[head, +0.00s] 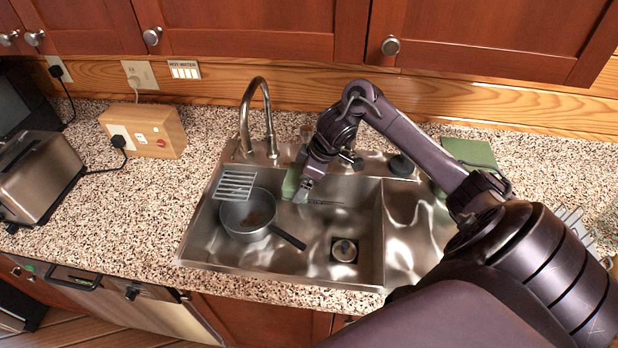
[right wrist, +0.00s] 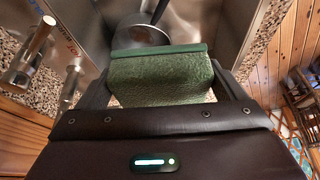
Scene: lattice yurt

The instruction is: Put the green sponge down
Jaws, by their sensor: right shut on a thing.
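The green sponge (right wrist: 160,78) is between the two fingers of my right gripper (right wrist: 165,90) in the right wrist view, and the gripper is shut on it. In the head view the sponge (head: 291,181) shows as a green patch beside my right gripper (head: 304,190), over the back part of the sink (head: 300,262). The arm hides part of the sponge there. I cannot tell whether the sponge touches the sink. My left gripper is not in view.
The faucet (head: 262,110) rises at the back. The drain (head: 344,250) is clear. A toaster (head: 38,175) and wooden box (head: 144,131) stand on the left counter.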

